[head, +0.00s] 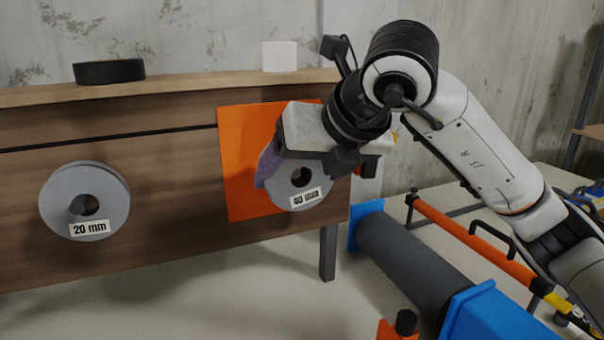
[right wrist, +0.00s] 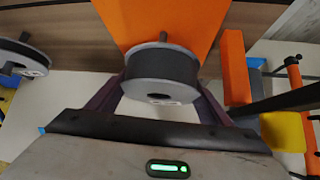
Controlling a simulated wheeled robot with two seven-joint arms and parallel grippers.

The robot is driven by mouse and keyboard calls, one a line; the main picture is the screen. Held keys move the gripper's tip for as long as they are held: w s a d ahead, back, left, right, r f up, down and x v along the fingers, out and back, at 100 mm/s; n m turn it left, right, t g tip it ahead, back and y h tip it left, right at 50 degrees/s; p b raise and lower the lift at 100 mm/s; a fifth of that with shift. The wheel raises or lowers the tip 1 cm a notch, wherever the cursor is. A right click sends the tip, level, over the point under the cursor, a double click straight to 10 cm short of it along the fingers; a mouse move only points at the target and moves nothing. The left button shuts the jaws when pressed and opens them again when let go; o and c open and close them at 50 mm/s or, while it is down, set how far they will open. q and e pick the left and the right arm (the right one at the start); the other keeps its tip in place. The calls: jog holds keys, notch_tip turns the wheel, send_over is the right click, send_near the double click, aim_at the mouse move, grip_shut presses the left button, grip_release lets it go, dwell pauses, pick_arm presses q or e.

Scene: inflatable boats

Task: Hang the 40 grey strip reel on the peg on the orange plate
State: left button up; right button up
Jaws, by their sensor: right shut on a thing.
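The 40 mm grey strip reel (head: 313,183) is in front of the orange plate (head: 241,165), its labelled face outward. My right gripper (right wrist: 163,90) is shut on it, with purple fingers on both sides of the rim. The right wrist view shows the reel's dark winding (right wrist: 161,67) between grey flanges. A short grey stub, seemingly the peg (right wrist: 163,37), shows between the reel and the orange plate (right wrist: 150,15). I cannot tell whether it is inside the reel's hole. In the head view the gripper hides the reel's upper part. My left gripper is not in view.
A 20 mm grey reel (head: 60,197) hangs on the wooden panel (head: 165,190) at left. A black ring (head: 109,71) and a white block (head: 279,56) sit on the panel's top ledge. A dark roller (head: 412,256) with blue ends and an orange bar (head: 468,233) lie at lower right.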

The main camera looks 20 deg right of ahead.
jog(key=shift+w+r+p, duration=0.1)
jog(key=shift+w+p, duration=0.35)
jog(key=shift+w, duration=0.6)
jog(key=shift+w+a+f+b, duration=0.1)
jog(key=shift+w+f+b, duration=0.3)
jog(key=shift+w+b, duration=0.25)
jog(key=shift+w, duration=0.1)
jog(key=o, duration=1.4)
jog(key=v, duration=1)
jog(key=shift+b, duration=0.35)
